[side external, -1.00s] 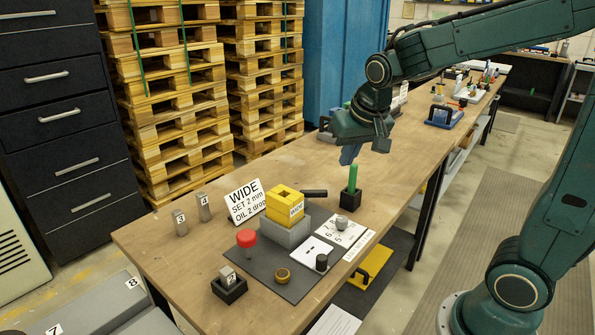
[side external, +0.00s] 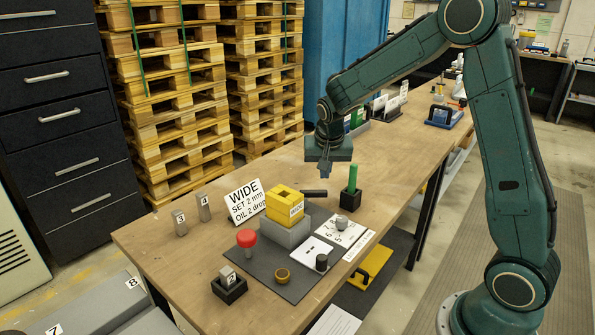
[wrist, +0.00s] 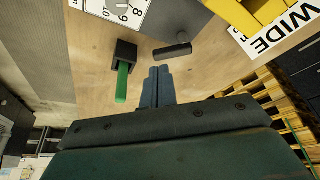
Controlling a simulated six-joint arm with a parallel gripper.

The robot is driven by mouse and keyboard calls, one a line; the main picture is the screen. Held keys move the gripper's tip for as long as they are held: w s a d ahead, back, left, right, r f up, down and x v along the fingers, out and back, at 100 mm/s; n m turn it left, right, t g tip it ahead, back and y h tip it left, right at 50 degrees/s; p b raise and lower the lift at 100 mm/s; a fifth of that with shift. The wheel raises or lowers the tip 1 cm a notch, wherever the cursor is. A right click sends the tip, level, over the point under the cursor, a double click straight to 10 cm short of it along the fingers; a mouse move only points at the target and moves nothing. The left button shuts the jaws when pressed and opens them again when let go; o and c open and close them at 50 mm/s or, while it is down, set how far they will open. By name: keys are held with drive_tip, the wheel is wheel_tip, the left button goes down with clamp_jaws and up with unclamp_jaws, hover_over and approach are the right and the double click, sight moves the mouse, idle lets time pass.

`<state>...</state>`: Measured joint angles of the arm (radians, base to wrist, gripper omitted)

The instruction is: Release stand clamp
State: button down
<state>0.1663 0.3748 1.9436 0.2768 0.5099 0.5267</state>
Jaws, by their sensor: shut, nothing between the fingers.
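A yellow block (side external: 284,204) with a square opening in its top sits on a grey stand block (side external: 284,232) on the dark mat. A short black bar (side external: 314,193) lies beside the yellow block, on its far right side; it also shows in the wrist view (wrist: 172,50). I cannot tell whether this bar is the clamp's handle. My gripper (side external: 325,171) points down above the table, over the area behind the black bar and apart from it. In the wrist view its blue-grey fingers (wrist: 157,76) are together and empty.
A green stick (side external: 353,178) stands upright in a black holder (side external: 350,198) to the right of my gripper. A red knob (side external: 246,238), a brass ring (side external: 283,275) and a white dial card (side external: 335,229) are near the stand. The WIDE sign (side external: 245,201) stands at left.

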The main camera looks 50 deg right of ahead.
sight(314, 193)
drive_tip(key=shift+w+d+f, duration=0.1)
drive_tip(key=shift+f, duration=0.2)
drive_tip(key=shift+x, duration=4.85)
